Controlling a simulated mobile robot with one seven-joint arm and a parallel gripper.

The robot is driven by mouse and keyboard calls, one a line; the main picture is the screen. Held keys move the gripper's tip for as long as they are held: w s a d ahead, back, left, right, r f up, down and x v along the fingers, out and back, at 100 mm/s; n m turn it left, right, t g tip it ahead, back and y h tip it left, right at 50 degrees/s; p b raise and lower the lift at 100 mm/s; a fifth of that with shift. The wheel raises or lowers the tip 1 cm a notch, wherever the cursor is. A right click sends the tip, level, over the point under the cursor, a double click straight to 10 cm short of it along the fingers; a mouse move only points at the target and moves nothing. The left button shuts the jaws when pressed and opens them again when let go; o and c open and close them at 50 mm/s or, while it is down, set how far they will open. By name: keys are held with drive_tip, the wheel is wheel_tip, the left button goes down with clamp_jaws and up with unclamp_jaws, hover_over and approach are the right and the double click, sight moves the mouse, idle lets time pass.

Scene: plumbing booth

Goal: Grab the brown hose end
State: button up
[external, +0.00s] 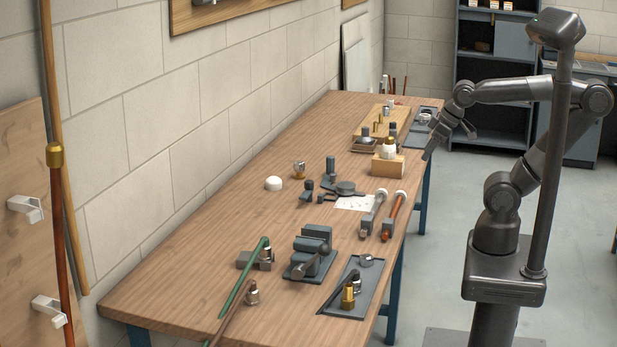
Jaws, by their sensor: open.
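My gripper (448,146) is open and empty, up by the far right edge of the bench, well away from the brown hose end.
A vise (311,255) stands right of the hoses, and a dark tray (372,291) with brass and metal fittings lies beside it. The bench's left strip (185,285) is clear.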

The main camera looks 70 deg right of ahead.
drive_tip(key=w+a+r+n+y, duration=0.1)
drive_tip(key=w+a+r, duration=0.1)
drive_tip(key=w+a, duration=0.35)
drive_tip(key=w+a+r, duration=0.2)
drive_tip(key=w+r, duration=0.1)
drive_tip(key=w, duration=0.5)
drive_tip(key=n+g+y, duration=0.1)
drive_tip(key=n+g, duration=0.1)
drive_tip(key=n, duration=0.2)
hover_over(253, 289)
drive_tip(key=s+d, duration=0.3)
drive_tip(key=s, duration=0.1)
wheel_tip(253, 289, down, 18)
drive_tip(key=x, duration=0.5)
drive_tip(key=shift+w, duration=0.25)
drive_tip(key=shift+t, duration=0.3)
drive_tip(key=shift+w+x, duration=0.15)
drive_tip(key=shift+x, duration=1.15)
drive_tip(key=shift+w+x, duration=0.15)
drive_tip(key=shift+x, duration=1.15)
drive_tip(key=shift+a+r, duration=0.1)
drive_tip(key=shift+r, duration=0.05)
drive_tip(key=shift+c, duration=0.2)
drive_tip(key=c, duration=1)
